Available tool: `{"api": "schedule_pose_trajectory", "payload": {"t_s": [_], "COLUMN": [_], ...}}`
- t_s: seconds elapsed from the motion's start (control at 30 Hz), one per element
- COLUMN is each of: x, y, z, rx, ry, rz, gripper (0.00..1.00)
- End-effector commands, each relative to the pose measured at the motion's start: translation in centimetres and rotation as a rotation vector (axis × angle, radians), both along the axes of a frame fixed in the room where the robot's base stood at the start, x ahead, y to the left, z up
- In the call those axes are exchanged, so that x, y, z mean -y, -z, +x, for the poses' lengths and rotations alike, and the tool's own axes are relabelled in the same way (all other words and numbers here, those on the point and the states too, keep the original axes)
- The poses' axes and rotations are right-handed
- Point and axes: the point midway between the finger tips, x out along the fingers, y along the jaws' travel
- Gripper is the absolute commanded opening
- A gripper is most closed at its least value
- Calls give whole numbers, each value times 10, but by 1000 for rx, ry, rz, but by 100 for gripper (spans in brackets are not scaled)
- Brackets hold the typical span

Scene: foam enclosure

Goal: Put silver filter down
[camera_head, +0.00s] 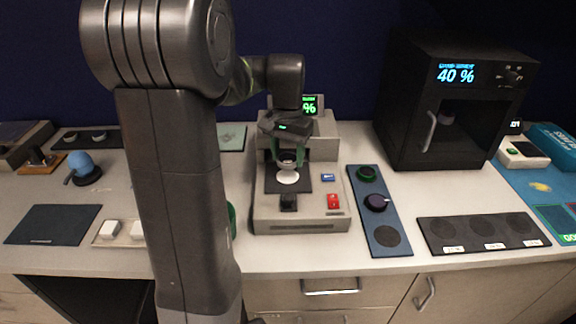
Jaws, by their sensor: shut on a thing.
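My gripper (287,152) hangs over the grey machine (320,208) in the middle of the counter, pointing down. Its greenish fingers are shut on a small silver ring-like piece, which looks like the silver filter (289,163). A white round disc (288,178) lies on the machine's black plate (273,186), just below the filter. I cannot tell whether the filter touches the disc. The gripper body hides part of the machine's back and its green display.
Right of the machine, a blue tray (372,222) holds a green ring and a dark round piece. A black tray (484,234) with round recesses lies further right, before a black oven-like box (452,105). A dark mat (54,224) and blue-topped object (81,164) are left.

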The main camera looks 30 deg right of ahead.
Motion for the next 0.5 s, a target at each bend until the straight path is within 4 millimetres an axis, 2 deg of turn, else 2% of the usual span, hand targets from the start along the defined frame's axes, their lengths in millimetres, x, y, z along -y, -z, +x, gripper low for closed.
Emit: {"api": "schedule_pose_trajectory", "payload": {"t_s": [0.3, 0.5], "x": [0, 0], "y": [38, 41], "z": [0, 0], "rx": [-2, 1], "ry": [0, 0], "rz": [1, -1], "gripper": [27, 27]}}
